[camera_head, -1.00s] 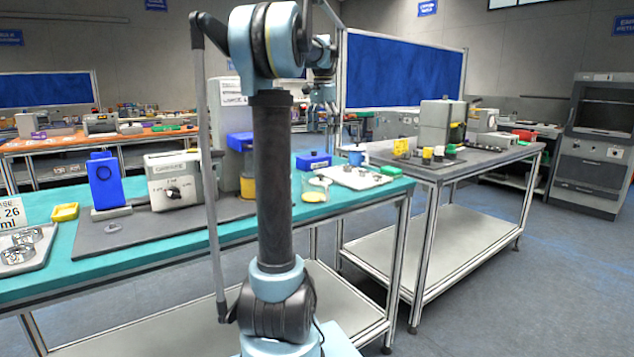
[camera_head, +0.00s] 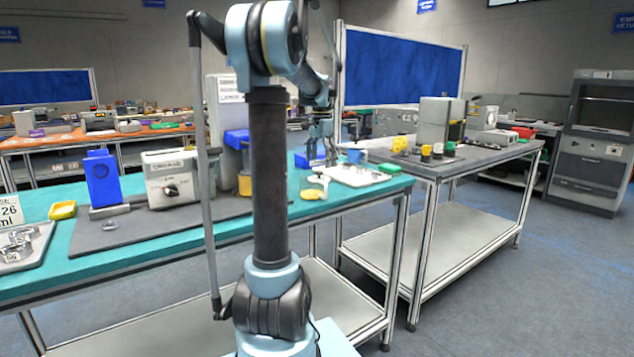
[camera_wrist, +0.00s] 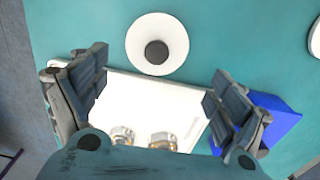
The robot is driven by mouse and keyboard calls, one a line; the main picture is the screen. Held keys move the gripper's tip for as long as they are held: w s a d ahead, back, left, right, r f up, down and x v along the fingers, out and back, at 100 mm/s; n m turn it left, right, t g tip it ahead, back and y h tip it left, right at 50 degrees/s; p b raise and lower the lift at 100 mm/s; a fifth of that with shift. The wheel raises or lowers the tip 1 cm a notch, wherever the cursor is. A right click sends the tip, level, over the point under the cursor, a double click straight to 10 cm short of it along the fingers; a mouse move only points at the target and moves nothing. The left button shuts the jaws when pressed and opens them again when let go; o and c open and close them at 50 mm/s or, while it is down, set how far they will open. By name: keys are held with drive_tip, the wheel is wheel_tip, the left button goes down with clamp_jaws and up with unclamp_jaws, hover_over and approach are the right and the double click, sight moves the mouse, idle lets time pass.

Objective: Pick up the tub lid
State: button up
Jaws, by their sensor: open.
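A round white disc (camera_wrist: 175,28) with a dark round centre lies flat on the teal table in the wrist view. It looks like the tub lid, though I cannot be sure. My gripper (camera_wrist: 155,85) is open and empty; its fingers straddle a white tray, with the disc just beyond them. In the head view my gripper (camera_head: 322,153) hangs low over the teal table beside a blue box. A small yellow piece (camera_head: 311,194) lies on the table in front of it; I cannot match it surely to the disc.
The white tray (camera_wrist: 135,98) holds metal pieces below my fingers. The blue box (camera_wrist: 277,120) is close to the right finger. Another white round edge (camera_wrist: 315,40) shows at the right. The table's edge and floor are at left in the wrist view.

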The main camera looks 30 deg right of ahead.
drive_tip(key=f, duration=0.4)
drive_tip(key=shift+s+f, duration=0.35)
drive_tip(key=shift+f, duration=0.05)
drive_tip(key=c, duration=1)
